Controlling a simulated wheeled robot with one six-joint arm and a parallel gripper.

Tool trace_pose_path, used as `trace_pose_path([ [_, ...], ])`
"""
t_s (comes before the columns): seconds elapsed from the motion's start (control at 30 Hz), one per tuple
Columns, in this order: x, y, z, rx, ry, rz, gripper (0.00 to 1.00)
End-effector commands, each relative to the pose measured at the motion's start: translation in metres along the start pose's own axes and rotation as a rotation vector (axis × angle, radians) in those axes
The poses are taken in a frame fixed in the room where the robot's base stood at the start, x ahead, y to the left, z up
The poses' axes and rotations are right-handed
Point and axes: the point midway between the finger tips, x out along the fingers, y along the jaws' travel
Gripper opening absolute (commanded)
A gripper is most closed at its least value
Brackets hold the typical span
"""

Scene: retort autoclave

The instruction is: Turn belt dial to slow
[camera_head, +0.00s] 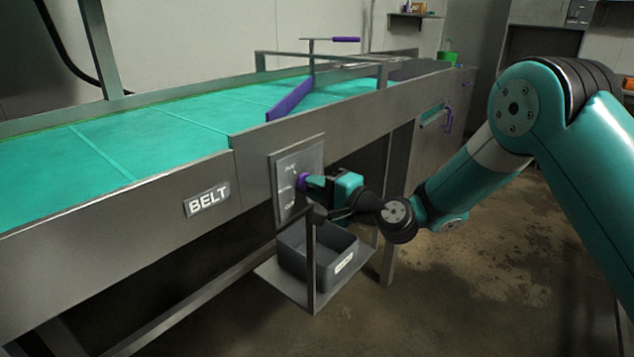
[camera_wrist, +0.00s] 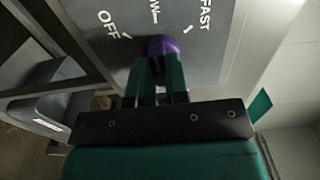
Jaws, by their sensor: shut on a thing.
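The purple belt dial (camera_head: 303,181) sits on a grey metal panel (camera_head: 284,163) on the side of the conveyor, right of the BELT label (camera_head: 207,200). My gripper (camera_head: 317,183) is at the dial. In the wrist view the dial (camera_wrist: 160,45) is between the tips of my gripper's two teal fingers (camera_wrist: 160,62), which are closed on it. The panel there carries the words OFF, FAST and a partly hidden one ending in OW, with white tick marks. The fingers cover part of the dial, so I cannot tell where it points.
A grey bin (camera_head: 318,254) stands on a low shelf (camera_head: 290,288) under the dial, with a thin post in front. The teal belt (camera_head: 130,140) runs above, with a purple diverter bar (camera_head: 290,99) across it. The floor at right is open.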

Motion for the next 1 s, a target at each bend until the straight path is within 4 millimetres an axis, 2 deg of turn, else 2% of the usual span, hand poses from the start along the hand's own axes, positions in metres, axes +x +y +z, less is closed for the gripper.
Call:
trace_pose_path([
  [0.23, -0.0004, 0.0002, -0.0005, 0.066, 0.001, 0.001, 0.0],
  [0.7, -0.0005, 0.0008, -0.0005, 0.076, 0.001, 0.001, 0.0],
  [0.73, -0.0005, 0.0008, -0.0005, 0.076, 0.001, 0.001, 0.22],
  [0.8, -0.0004, 0.0008, -0.0005, 0.076, 0.001, 0.001, 0.38],
  [0.83, -0.0004, 0.0007, -0.0004, 0.076, 0.001, 0.001, 0.4],
  [1.0, -0.0003, 0.0004, -0.0003, 0.075, 0.001, 0.001, 0.4],
])
